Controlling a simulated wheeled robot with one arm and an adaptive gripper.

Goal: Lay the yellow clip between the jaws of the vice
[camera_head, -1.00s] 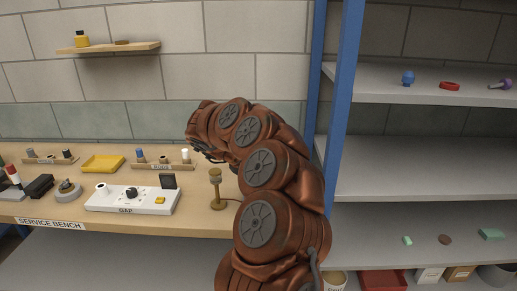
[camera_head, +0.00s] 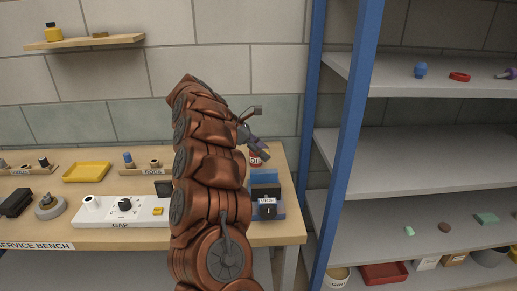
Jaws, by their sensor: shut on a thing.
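My gripper (camera_head: 259,151) is at the back right of the bench, above and behind the blue vice (camera_head: 278,209). It is small in view and partly behind my arm. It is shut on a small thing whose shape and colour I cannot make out. The vice has dark jaws and a label, and its left side is close behind my arm. No yellow clip shows clearly in the gripper or between the jaws. A small yellow piece (camera_head: 158,211) lies on the white GAP panel (camera_head: 138,216); I cannot tell whether it is the clip.
A yellow tray (camera_head: 87,172) lies at the back left. A blue shelf post (camera_head: 348,150) rises right of the bench. My arm hides part of the bench.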

